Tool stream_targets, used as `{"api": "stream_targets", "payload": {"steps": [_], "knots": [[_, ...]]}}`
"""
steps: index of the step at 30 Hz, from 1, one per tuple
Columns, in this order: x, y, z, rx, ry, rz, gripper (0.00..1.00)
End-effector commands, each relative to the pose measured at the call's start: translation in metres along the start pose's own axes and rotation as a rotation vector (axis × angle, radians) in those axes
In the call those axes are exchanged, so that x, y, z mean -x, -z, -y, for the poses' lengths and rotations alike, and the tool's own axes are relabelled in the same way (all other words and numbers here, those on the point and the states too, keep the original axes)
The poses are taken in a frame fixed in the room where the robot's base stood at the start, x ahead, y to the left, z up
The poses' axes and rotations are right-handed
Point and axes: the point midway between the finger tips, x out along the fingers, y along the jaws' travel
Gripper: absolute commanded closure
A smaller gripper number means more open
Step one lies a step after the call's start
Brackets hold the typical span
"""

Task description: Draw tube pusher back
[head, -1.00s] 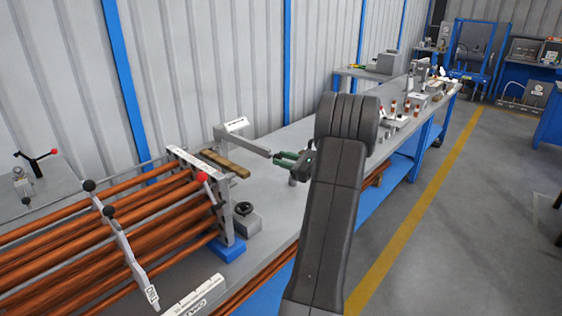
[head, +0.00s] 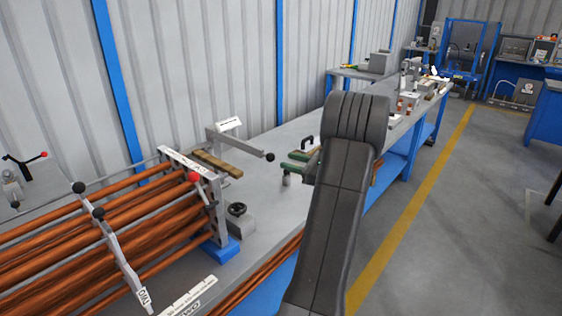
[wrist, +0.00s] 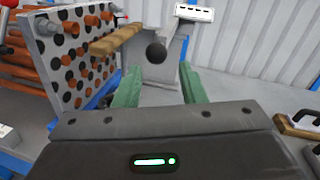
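The tube pusher seems to be the grey bar (head: 238,143) with a black ball knob (head: 270,156) at its near end. A white label stands on its bracket. In the wrist view the knob (wrist: 155,52) shows between the fingertips in the picture, just beyond them. My gripper (head: 288,163) has green fingers, also seen in the wrist view (wrist: 158,75). They are spread apart with nothing between them. In the head view a small gap separates the knob from the fingertips. My arm hides part of the gripper.
A perforated plate (wrist: 75,60) with copper tubes (head: 110,220) stands left of the pusher, with a wooden strip (head: 217,163) beside it. A slanted lever (head: 118,245) crosses the tubes. A black handle (head: 306,142) on the bench is close to my gripper.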

Motion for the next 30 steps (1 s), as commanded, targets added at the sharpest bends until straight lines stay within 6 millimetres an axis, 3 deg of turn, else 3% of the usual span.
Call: {"api": "stream_targets", "payload": {"steps": [6, 12, 19, 30], "knots": [[0.051, 0.001, 0.001, 0.001, 0.005, -0.001, 0.63], [0.079, 0.001, 0.000, 0.000, 0.002, 0.000, 0.63], [0.086, 0.000, 0.000, 0.000, 0.001, 0.000, 0.63], [0.079, -0.001, 0.000, 0.000, -0.001, 0.001, 0.63]]}}
